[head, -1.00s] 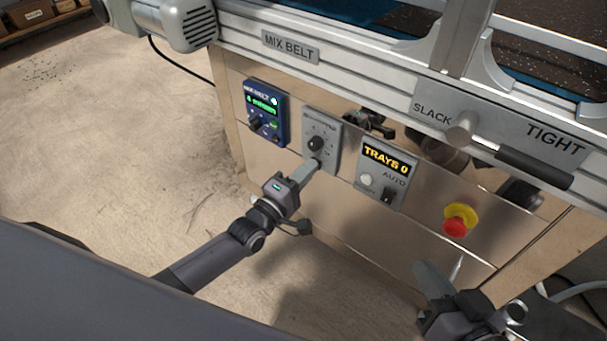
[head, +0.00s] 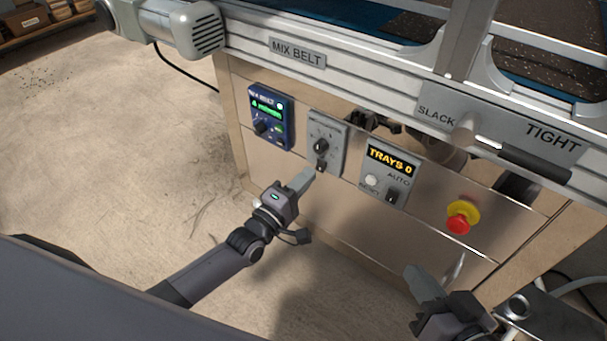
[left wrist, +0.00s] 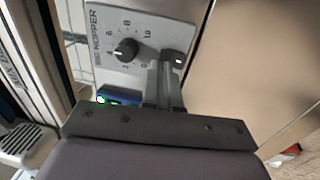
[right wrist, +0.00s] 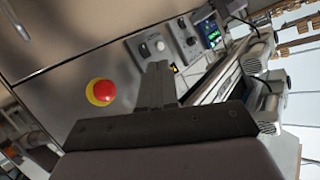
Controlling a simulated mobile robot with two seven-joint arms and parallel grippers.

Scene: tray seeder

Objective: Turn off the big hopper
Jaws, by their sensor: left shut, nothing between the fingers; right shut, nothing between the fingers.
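The big hopper panel (head: 330,131) is a grey plate on the machine's front, with a black dial (head: 320,146) and a small dark switch (head: 320,166) near its lower edge. In the left wrist view, the panel (left wrist: 105,22) reads "BIG HOPPER", and the switch (left wrist: 176,59) shows beside my fingertips. My left gripper (head: 306,177) is shut and empty, just below and in front of the switch. I cannot tell whether it touches it, or which way the switch is set. My right gripper (head: 413,271) is shut and empty, low in front of the machine.
The blue mix belt box (head: 271,117) is left of the panel. The trays box (head: 391,172) is to its right, with a button and an auto switch. A red emergency button (head: 460,222) is farther right. The slack/tight lever (head: 530,165) juts out above.

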